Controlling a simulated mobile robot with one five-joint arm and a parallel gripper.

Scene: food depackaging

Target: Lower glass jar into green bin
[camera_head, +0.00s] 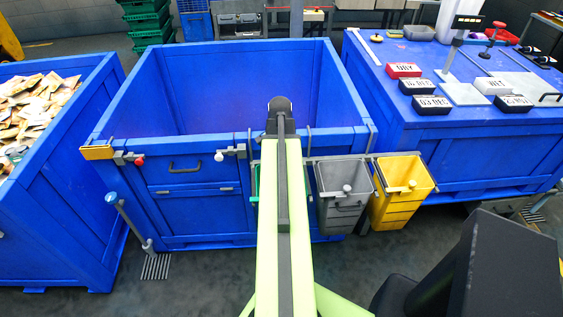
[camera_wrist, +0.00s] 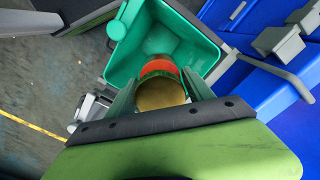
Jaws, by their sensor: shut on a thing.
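In the wrist view my gripper (camera_wrist: 165,85) is shut on the glass jar (camera_wrist: 158,68), which shows a round gold-brown lid and an orange-red band. The jar is held lid toward the camera, between the two green fingers. The green bin (camera_wrist: 205,52) opens beyond it, and the jar overlaps its mouth and near side. I cannot tell how far the jar is inside the bin. In the head view only a green sliver of the bin (camera_head: 254,184) shows beside my arm. The gripper and jar are hidden there.
A grey bin (camera_head: 341,190) and a yellow bin (camera_head: 404,190) hang to the right of the green one. A large empty blue crate (camera_head: 240,137) stands behind. A blue table (camera_head: 480,125) with labelled blocks is at the right. A blue crate of packages (camera_head: 70,150) is at the left.

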